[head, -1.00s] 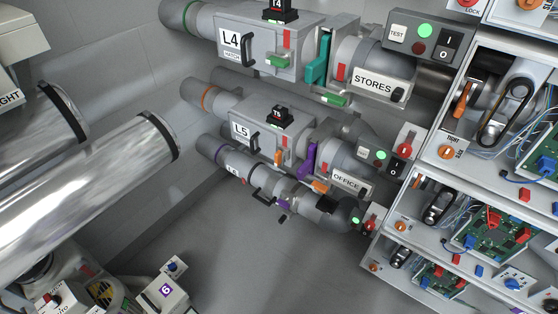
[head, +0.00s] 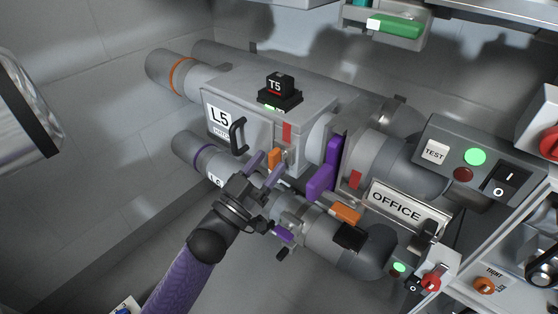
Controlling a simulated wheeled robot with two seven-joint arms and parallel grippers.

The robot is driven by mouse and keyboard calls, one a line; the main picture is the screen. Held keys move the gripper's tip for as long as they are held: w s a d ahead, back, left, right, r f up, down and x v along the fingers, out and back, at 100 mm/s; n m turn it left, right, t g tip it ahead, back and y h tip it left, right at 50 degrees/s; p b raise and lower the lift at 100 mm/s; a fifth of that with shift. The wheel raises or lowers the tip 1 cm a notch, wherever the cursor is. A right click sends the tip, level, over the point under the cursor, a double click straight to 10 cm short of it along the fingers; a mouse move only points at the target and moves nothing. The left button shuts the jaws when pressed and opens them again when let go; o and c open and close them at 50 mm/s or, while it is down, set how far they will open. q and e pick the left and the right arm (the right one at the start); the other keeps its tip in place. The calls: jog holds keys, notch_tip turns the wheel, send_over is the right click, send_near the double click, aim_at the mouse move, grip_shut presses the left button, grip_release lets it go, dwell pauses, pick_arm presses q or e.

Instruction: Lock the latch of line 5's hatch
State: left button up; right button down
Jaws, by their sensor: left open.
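The line 5 hatch (head: 225,146) is on the front of a grey box labelled L5, with a black handle (head: 237,135) on it. The hatch looks closed against the box. A small orange latch (head: 274,157) is at the hatch's right edge, below a red mark. My left gripper (head: 267,165) reaches up from below with its fingers open, close in front of the latch. Its fingertips appear on either side of the latch's lower end; I cannot tell whether they touch it. My right gripper is out of view.
A black T5 block (head: 279,92) stands on the box. A purple slide plate (head: 324,172) and an OFFICE sign (head: 397,207) are to the right. The L6 pipe (head: 193,149) runs just below, behind my gripper. A TEST panel (head: 480,160) is at right.

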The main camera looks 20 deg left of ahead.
pick_arm(q)
jog(key=shift+x, duration=1.1)
jog(key=shift+w, duration=0.15)
jog(key=c, duration=0.7)
grip_shut()
